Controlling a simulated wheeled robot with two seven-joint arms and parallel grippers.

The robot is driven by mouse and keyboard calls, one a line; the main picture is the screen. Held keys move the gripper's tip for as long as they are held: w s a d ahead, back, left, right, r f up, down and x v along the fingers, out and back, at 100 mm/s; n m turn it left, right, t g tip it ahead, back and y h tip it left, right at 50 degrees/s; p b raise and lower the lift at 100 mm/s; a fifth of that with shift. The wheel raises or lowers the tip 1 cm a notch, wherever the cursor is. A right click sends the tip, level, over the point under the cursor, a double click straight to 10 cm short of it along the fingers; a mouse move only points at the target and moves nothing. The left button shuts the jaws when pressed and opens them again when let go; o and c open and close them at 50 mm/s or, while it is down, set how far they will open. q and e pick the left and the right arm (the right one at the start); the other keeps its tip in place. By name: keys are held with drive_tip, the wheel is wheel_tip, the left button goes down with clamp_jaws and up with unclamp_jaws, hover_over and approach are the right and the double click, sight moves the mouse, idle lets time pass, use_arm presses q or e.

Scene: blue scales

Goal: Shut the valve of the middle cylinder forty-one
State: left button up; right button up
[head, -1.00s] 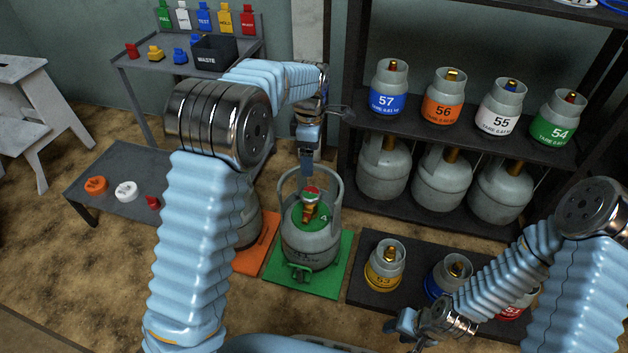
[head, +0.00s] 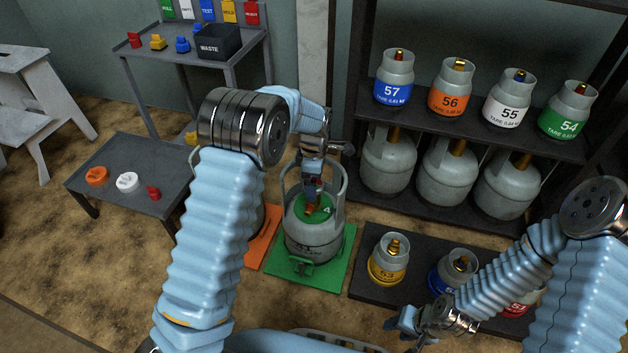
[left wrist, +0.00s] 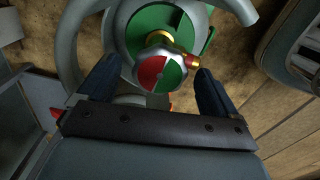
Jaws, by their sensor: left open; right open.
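The cylinder forty-one (head: 312,238) is grey with a green collar and stands upright on a green mat (head: 335,262). My right gripper (head: 402,330) is open and empty at the lower middle.
A grey cylinder on an orange mat (head: 262,240) is partly hidden behind my left arm. Small cylinders, one yellow (head: 388,262), stand on a low black platform at right. A rack (head: 470,135) holds more cylinders. A low table (head: 130,165) carries caps at left.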

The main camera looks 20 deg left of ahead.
use_arm(q)
drive_tip(key=c, duration=1)
drive_tip(key=shift+c, duration=0.2)
